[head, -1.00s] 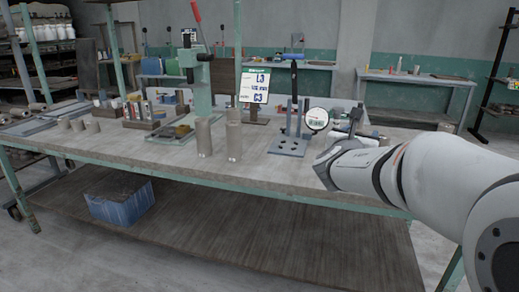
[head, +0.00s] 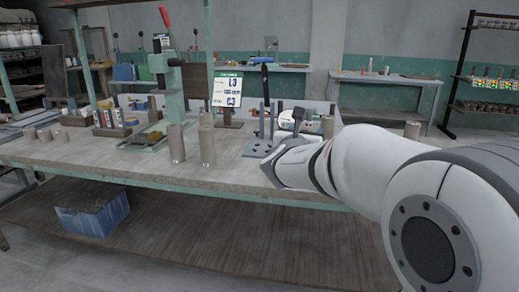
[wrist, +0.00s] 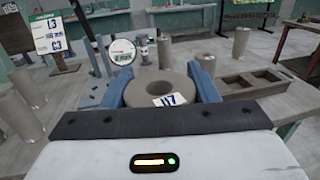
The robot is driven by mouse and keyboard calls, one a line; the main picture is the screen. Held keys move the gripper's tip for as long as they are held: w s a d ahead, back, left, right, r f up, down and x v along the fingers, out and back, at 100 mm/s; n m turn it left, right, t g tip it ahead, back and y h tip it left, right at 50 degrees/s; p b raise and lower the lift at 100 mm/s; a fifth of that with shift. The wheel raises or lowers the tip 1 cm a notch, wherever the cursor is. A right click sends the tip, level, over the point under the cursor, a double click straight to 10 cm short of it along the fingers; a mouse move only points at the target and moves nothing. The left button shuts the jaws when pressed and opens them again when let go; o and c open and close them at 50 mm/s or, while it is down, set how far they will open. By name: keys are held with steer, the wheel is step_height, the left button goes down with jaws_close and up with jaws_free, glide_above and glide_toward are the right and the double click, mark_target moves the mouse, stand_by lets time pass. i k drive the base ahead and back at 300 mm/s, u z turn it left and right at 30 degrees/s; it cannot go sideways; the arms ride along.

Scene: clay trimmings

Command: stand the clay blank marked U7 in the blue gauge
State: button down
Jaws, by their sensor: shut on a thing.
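My gripper (wrist: 158,72) shows in the wrist view with its two blue fingers closed on a thick grey clay ring or cylinder, the clay blank (wrist: 150,83). The blank has a round hole in its top and a white label that seems to read U7. The blue-grey gauge (head: 262,149) stands on the bench in the head view, with holes in its base and upright posts. Its round white dial (wrist: 122,52) shows beyond the blank in the wrist view. The blank is apart from the gauge base as far as I can tell. My fingertips are hidden in the head view.
Two tall clay cylinders (head: 207,146) stand left of the gauge. A sign (head: 228,88) and a green press (head: 168,85) stand behind them. In the wrist view, more cylinders (wrist: 240,43) and a wooden tray (wrist: 245,87) are on the right. The bench front is mostly clear.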

mark_target(262, 148)
steer(key=i, duration=1.45)
steer(key=z, duration=0.05)
